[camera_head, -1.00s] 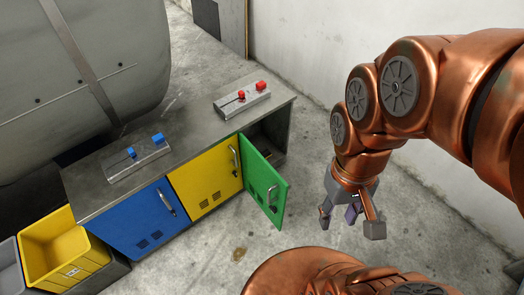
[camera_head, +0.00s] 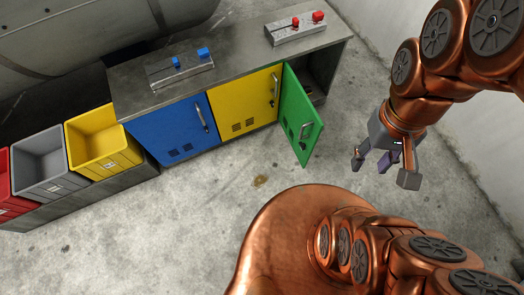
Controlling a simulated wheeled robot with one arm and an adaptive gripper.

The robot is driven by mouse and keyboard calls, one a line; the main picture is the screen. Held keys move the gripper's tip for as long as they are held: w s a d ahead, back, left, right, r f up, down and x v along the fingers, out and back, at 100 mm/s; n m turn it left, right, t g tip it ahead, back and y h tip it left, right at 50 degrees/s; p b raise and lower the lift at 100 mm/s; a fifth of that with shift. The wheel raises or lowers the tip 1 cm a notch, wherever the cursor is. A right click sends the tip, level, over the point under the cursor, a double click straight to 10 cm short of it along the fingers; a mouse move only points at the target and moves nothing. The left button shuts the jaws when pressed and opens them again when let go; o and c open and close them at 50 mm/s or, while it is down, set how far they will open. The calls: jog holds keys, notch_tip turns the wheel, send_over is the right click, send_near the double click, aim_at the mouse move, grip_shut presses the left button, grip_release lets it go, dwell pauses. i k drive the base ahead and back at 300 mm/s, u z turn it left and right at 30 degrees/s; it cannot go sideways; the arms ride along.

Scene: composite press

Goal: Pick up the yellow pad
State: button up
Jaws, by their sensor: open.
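No yellow pad can be made out in the camera_head view. My gripper (camera_head: 383,170) is open and empty, its fingers spread and pointing down above the floor, to the right of the green door (camera_head: 299,115). That door stands open at the right end of the cabinet. The compartment (camera_head: 318,72) behind it is dark and partly hidden by the door, and small brownish shapes low inside are too unclear to name. The yellow door (camera_head: 245,103) and the blue door (camera_head: 165,135) are shut.
A press control with blue knobs (camera_head: 180,70) and one with red knobs (camera_head: 296,28) sit on the cabinet top (camera_head: 235,50). Yellow (camera_head: 102,142), grey (camera_head: 42,160) and red (camera_head: 8,200) bins stand at left. The floor (camera_head: 190,225) in front is clear.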

aim_at(307, 90)
jog(key=u, duration=3.1)
jog(key=k, duration=1.1)
jog(key=z, duration=1.5)
